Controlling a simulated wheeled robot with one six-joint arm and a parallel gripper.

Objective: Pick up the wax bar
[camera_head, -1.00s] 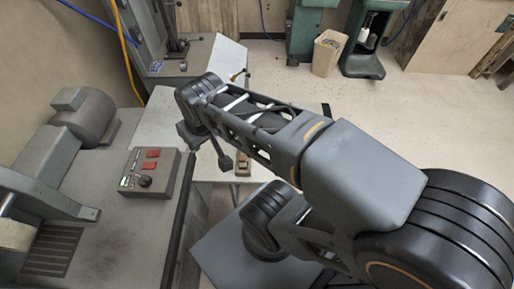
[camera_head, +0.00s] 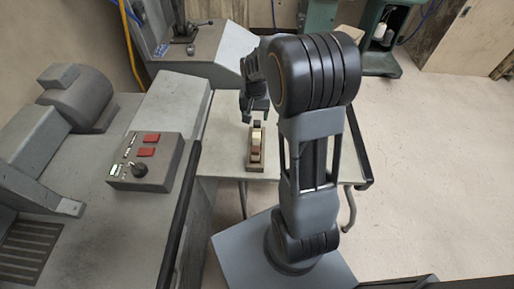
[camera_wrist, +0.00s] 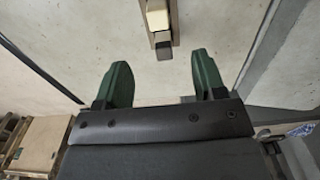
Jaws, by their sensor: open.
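A wooden tray (camera_head: 249,161) sits on the pale table beyond the machine, holding a cream bar (camera_head: 256,140) that looks like the wax bar, though I cannot be sure. In the wrist view the cream bar (camera_wrist: 157,16) is at the top centre, cut off by the frame edge. A dark block (camera_wrist: 163,50) lies at the near end of the tray. My gripper (camera_wrist: 161,68) is open and empty, its two green fingers spread on the near side of the tray. In the head view my gripper (camera_head: 256,112) is close to the tray's far end.
A control box (camera_head: 145,160) with red buttons and a knob sits on the grey machine at left. A black rail (camera_head: 181,215) runs along the machine's edge. Another machine (camera_head: 195,50) stands behind the table (camera_head: 222,130). Open floor lies to the right.

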